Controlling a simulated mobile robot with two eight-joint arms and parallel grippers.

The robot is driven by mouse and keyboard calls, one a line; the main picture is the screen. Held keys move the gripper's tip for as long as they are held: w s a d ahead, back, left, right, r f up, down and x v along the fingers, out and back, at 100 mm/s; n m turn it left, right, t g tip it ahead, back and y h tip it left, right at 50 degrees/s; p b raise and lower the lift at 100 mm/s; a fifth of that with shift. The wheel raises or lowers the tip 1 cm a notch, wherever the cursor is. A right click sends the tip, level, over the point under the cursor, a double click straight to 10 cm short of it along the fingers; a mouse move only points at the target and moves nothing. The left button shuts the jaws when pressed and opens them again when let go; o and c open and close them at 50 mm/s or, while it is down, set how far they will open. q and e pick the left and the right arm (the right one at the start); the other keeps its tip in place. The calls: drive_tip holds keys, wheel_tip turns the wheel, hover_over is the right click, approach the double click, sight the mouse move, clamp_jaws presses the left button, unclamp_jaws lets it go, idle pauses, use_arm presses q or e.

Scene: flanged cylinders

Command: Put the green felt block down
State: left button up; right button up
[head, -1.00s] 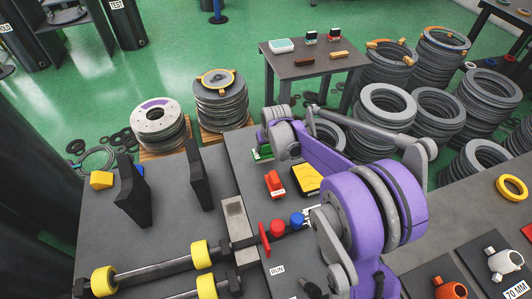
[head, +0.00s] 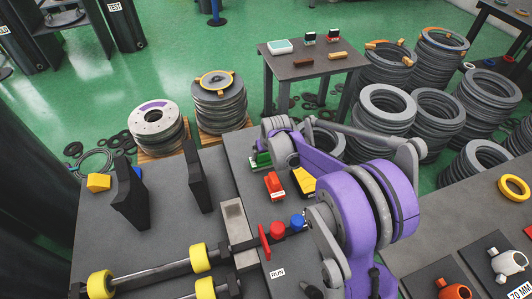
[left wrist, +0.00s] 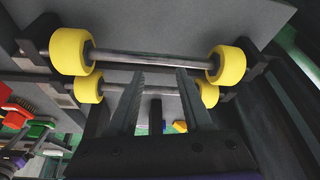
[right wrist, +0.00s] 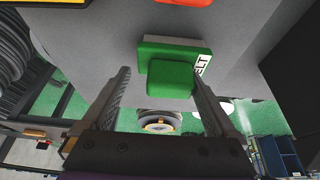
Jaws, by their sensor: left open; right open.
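The green felt block (right wrist: 170,80) shows in the right wrist view, in front of a wider green piece (right wrist: 160,50) on the grey table, beside a white label ending in "ELT". My right gripper (right wrist: 160,75) is open, with one finger on either side of the block and a gap at least on the left. In the head view the green block (head: 262,160) is partly hidden by my right gripper (head: 268,146), whose fingertips are hard to make out. My left gripper (left wrist: 160,74) is open and empty in the left wrist view, near a roller shaft.
Red (head: 274,184) and yellow (head: 304,181) blocks stand close to the green one. Rollers with yellow wheels (head: 200,254) and two upright black plates (head: 197,177) occupy the left. A small table (head: 315,66) and stacked grey rings (head: 387,115) stand behind.

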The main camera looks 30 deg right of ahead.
drive_tip(key=shift+s+r, duration=0.1)
drive_tip(key=shift+r, duration=0.35)
use_arm(q)
drive_tip(key=r+p, duration=0.3)
drive_tip(key=r, duration=0.1)
drive_tip(key=shift+s, duration=0.25)
use_arm(e)
drive_tip(key=v, duration=1.1)
drive_tip(key=shift+r, duration=0.2)
drive_tip(key=shift+s, duration=0.1)
